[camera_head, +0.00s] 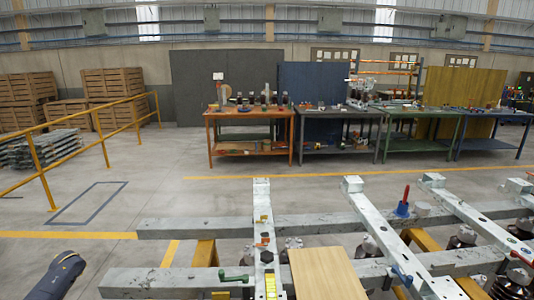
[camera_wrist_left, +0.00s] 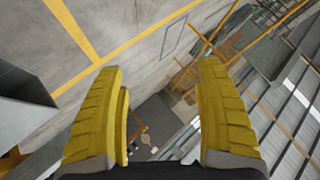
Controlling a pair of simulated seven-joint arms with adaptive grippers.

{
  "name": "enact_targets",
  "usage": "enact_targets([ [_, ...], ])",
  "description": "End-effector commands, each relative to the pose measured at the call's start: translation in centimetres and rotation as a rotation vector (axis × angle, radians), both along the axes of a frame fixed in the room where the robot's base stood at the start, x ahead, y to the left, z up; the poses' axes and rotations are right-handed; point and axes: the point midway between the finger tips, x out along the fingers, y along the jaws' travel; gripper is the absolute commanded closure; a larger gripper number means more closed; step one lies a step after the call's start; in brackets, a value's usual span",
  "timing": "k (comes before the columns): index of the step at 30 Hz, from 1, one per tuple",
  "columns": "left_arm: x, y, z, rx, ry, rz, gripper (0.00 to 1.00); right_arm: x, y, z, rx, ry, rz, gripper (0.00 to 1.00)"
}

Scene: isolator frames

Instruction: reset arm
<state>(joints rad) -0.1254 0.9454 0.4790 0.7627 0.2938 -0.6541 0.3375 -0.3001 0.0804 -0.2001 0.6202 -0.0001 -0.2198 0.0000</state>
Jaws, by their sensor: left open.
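My left gripper (camera_wrist_left: 162,95) shows in the left wrist view as two yellow ribbed fingers set wide apart. Nothing is between them but a distant view of the floor and hall. In the head view a dark part of my left arm (camera_head: 62,275) comes in at the lower left, and its fingers do not show there. It is apart from the grey metal frame (camera_head: 180,228) to its right. My right gripper shows in neither view.
The frame's beams carry a wooden board (camera_head: 325,275), a green-handled part (camera_head: 233,276), a red-and-blue tool (camera_head: 403,203) and several dark insulators (camera_head: 511,285). A yellow railing (camera_head: 88,135) and stacked crates (camera_head: 25,100) stand left. Workbenches (camera_head: 250,114) line the back. Floor between is clear.

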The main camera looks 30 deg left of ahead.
Motion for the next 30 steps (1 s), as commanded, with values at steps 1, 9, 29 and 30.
enact_targets([
  [1, -2.6, 1.1, 0.2, 0.040, 0.027, -0.009, 0.29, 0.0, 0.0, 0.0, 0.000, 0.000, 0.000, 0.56],
  [9, -11.8, 0.7, -4.6, 0.119, 0.186, -0.138, 0.29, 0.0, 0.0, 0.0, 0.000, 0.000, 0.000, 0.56],
  [29, -18.5, -25.2, -32.8, -0.229, 0.401, -0.385, 0.29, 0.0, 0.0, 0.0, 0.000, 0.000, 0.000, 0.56],
  [30, -18.7, -27.3, -34.3, -0.253, 0.409, -0.403, 0.29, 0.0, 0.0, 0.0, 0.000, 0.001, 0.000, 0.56],
])
